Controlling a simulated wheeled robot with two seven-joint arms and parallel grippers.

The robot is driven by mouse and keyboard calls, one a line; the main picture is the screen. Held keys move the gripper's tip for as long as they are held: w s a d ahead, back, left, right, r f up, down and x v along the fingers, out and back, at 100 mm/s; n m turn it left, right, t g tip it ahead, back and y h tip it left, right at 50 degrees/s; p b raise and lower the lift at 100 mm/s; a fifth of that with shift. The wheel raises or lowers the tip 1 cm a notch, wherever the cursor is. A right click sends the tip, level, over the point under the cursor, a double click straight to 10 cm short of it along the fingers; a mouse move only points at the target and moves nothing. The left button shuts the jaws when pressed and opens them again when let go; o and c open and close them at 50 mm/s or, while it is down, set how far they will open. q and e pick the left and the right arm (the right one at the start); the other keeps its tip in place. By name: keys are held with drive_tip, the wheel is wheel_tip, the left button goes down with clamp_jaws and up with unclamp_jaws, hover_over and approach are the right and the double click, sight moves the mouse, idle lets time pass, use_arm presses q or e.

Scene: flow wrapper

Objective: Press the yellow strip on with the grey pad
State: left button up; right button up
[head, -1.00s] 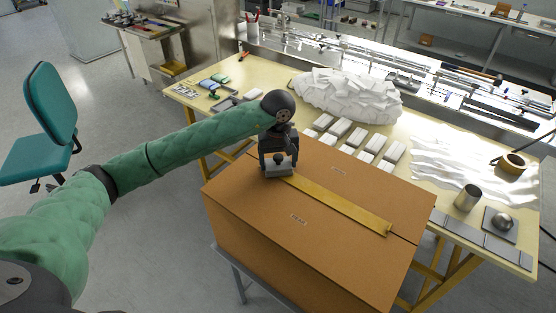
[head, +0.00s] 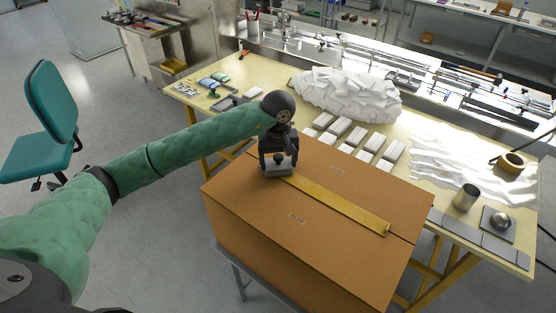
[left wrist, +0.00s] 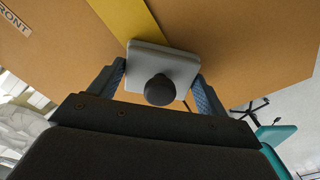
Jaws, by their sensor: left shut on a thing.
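The yellow strip (head: 340,205) lies along the top seam of a brown cardboard box (head: 262,210), running from under the grey pad toward the right edge. The grey pad (head: 278,168) has a dark round knob and sits at the strip's far-left end. My left gripper (head: 278,158) is shut on the pad, from above. In the left wrist view the pad (left wrist: 179,63) is between the two fingers and covers the end of the strip (left wrist: 128,20). Whether the pad presses firmly on the strip I cannot tell. My right gripper is not in view.
The box rests on a grey stand (head: 238,275) before a yellow table (head: 437,148). On the table are several white blocks (head: 340,127), a white heap (head: 350,93), a metal cup (head: 466,197) and a tape roll (head: 511,163). A teal chair (head: 50,110) stands left.

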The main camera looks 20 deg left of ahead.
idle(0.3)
use_arm(q)
drive_tip(key=shift+r, duration=0.85)
drive_tip(key=shift+r, duration=0.45)
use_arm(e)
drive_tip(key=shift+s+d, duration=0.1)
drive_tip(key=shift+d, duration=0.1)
use_arm(q)
drive_tip(key=shift+r, duration=0.85)
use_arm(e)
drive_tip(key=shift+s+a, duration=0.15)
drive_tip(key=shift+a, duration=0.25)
use_arm(q)
drive_tip(key=shift+r, duration=0.25)
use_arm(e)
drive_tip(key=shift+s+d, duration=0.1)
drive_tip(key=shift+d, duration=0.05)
use_arm(q)
drive_tip(key=shift+r, duration=0.3)
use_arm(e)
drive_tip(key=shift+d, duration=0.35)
use_arm(q)
drive_tip(key=shift+r, duration=0.3)
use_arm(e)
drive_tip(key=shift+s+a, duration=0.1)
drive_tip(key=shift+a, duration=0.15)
use_arm(q)
drive_tip(key=shift+r, duration=0.25)
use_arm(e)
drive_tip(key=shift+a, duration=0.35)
